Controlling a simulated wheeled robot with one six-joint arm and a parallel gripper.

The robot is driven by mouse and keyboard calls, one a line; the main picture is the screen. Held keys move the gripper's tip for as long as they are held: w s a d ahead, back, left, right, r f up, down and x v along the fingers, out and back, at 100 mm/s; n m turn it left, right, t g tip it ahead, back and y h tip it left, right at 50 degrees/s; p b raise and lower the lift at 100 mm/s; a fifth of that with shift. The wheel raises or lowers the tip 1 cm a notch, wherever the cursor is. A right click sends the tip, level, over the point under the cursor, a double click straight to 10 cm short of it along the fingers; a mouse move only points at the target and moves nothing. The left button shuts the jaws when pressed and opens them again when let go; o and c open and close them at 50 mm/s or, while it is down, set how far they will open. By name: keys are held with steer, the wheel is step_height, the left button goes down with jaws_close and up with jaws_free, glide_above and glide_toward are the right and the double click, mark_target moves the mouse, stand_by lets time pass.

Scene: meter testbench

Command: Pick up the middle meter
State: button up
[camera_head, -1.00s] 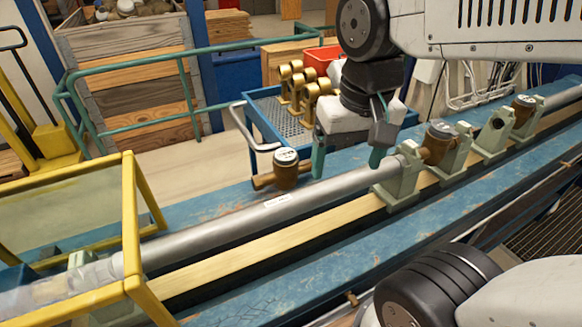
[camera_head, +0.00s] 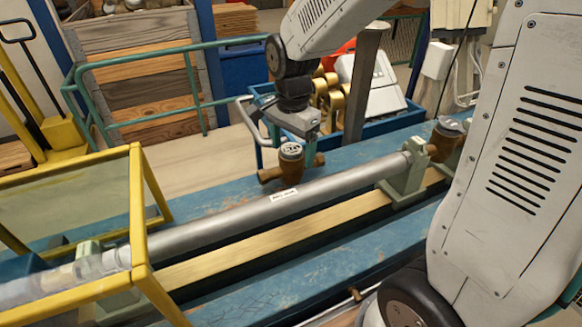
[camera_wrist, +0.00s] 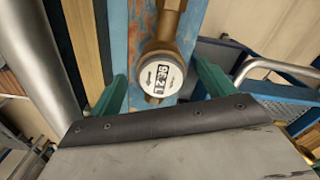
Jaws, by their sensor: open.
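A brass meter (camera_head: 291,160) with a white round dial sits on the blue bench behind the grey pipe. It also shows in the wrist view (camera_wrist: 160,76), dial facing the camera. My gripper (camera_head: 290,138) is open just above this meter. In the wrist view its green fingers (camera_wrist: 161,92) stand on either side of the meter body, with no grip visible. A second brass meter (camera_head: 446,138) sits at the right end of the pipe, by a pale green clamp. I cannot tell which meter is called the middle one.
The grey pipe (camera_head: 330,185) runs along the bench in front of the loose meter. A yellow-framed guard (camera_head: 137,215) stands at left. A blue cart (camera_head: 262,92) with brass parts is behind. My arm hides the right side.

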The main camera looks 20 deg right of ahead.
mark_target(291, 165)
step_height(291, 165, down, 6)
steer(key=shift+w+r, duration=0.1)
steer(key=shift+r, duration=0.05)
steer(key=c, duration=1.7)
